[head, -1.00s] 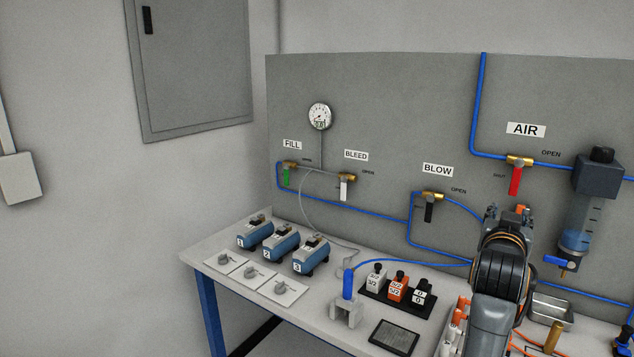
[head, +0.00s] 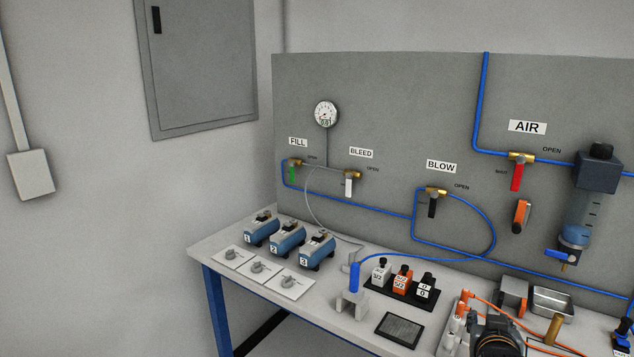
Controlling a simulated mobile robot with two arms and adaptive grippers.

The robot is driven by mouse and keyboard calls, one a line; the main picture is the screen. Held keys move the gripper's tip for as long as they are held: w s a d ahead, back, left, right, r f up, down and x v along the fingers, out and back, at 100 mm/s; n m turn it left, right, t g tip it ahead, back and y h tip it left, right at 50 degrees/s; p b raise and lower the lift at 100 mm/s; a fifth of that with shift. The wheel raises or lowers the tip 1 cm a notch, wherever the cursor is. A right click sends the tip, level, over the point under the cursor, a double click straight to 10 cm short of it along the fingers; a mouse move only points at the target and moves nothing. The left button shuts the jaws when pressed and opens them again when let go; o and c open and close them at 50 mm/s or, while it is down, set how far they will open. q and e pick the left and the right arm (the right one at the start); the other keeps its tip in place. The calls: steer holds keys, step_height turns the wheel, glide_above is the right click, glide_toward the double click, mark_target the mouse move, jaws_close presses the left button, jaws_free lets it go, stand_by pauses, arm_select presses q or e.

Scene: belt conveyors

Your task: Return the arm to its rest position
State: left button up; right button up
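My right arm shows at the bottom edge, right of centre, in the head view. Only its dark wrist and the back of the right gripper (head: 500,325) are in view, low in front of the bench. The fingers are hidden, so I cannot tell whether they are open or shut. My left gripper is not in view.
The bench (head: 345,325) carries blue numbered units (head: 288,240), a blue-handled tool in a stand (head: 354,280), a black block rack (head: 428,300) and a metal tray (head: 553,302). Valves, a gauge (head: 326,114) and an orange-and-black item (head: 521,216) are on the grey panel.

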steer(key=s+a+f+n+g+y, duration=0.2)
steer(key=s+a+f+g, duration=0.15)
steer(key=s+f, duration=0.55)
steer(key=s+a+f+n+g+y, duration=0.25)
steer(key=s+a+f, duration=0.25)
steer(key=s, duration=0.7)
steer(key=s+a+f+n+g+y, duration=0.1)
steer(key=s+a+f+g+y, duration=0.2)
steer(key=s+f, duration=0.65)
step_height(320, 180, down, 22)
steer(key=s+a+g+h, duration=0.1)
steer(key=s+a, duration=0.1)
steer(key=s+d+f, duration=0.1)
steer(key=s+f, duration=0.7)
steer(key=f, duration=0.1)
steer(key=s+d+f+g, duration=0.1)
steer(key=s+d+f, duration=0.1)
steer(key=s+f, duration=0.6)
steer(key=shift+s+d+f, duration=0.3)
steer(key=shift+s+f, duration=0.1)
steer(key=shift+s, duration=0.2)
steer(key=shift+n+h, duration=0.25)
